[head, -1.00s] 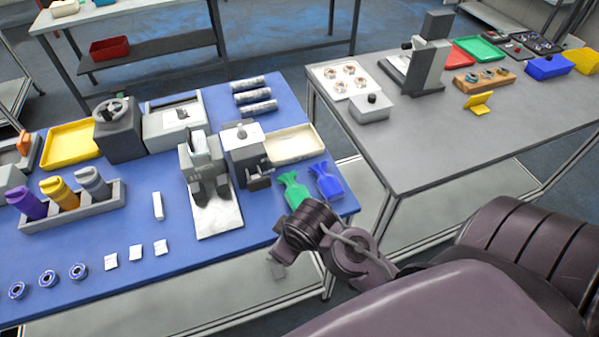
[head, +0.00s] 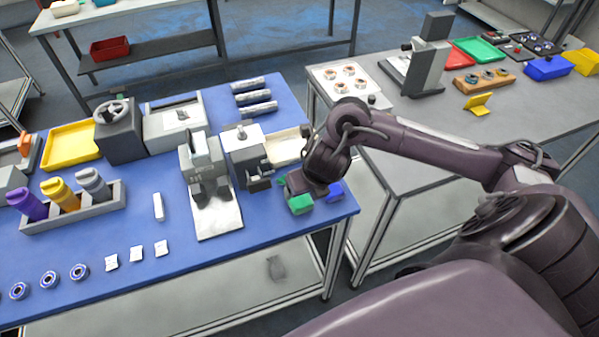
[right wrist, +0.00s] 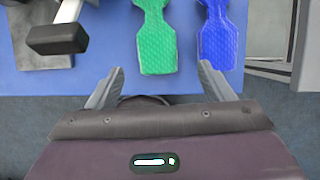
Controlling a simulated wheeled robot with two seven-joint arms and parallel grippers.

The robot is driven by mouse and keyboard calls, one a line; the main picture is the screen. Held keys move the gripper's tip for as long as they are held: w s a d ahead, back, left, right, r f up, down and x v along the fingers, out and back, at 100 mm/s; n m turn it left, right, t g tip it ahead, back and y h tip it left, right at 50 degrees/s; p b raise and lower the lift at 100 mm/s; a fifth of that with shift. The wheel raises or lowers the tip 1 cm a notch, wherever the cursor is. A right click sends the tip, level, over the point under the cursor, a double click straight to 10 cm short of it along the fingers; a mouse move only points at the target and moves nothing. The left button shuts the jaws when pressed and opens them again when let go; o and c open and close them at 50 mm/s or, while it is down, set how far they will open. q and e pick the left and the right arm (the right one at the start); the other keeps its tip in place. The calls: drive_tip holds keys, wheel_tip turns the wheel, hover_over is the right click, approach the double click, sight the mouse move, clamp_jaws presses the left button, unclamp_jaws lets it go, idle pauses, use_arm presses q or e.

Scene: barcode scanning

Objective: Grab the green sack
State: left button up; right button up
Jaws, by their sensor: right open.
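The green sack (right wrist: 156,45) lies flat on the blue table in the right wrist view, its wide end toward my gripper. A blue sack (right wrist: 216,40) lies right of the green one and mostly hides behind my wrist in the head view. My left gripper is not in view.
A grey device with a dark block (right wrist: 57,38) stands left of the green sack. A cream tray (head: 284,150) lies behind the sacks. The table's front edge is close below them, and a grey table (head: 420,150) stands to the right.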

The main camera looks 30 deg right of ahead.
drive_tip(key=shift+d+f, duration=0.25)
drive_tip(key=shift+f, duration=0.35)
drive_tip(key=x, duration=0.3)
drive_tip(key=a+x, duration=0.1)
drive_tip(key=x, duration=0.1)
drive_tip(key=shift+w+d+f, duration=0.1)
drive_tip(key=shift+w+f, duration=0.15)
drive_tip(key=shift+f, duration=0.35)
drive_tip(key=c, duration=1.2)
drive_tip(key=shift+w+r, duration=0.1)
drive_tip(key=shift+r, duration=0.1)
wheel_tip(320, 180, up, 10)
drive_tip(key=p, duration=0.3)
wheel_tip(320, 180, up, 10)
drive_tip(key=p, duration=0.5)
hover_over(300, 198)
drive_tip(key=shift+f, duration=0.15)
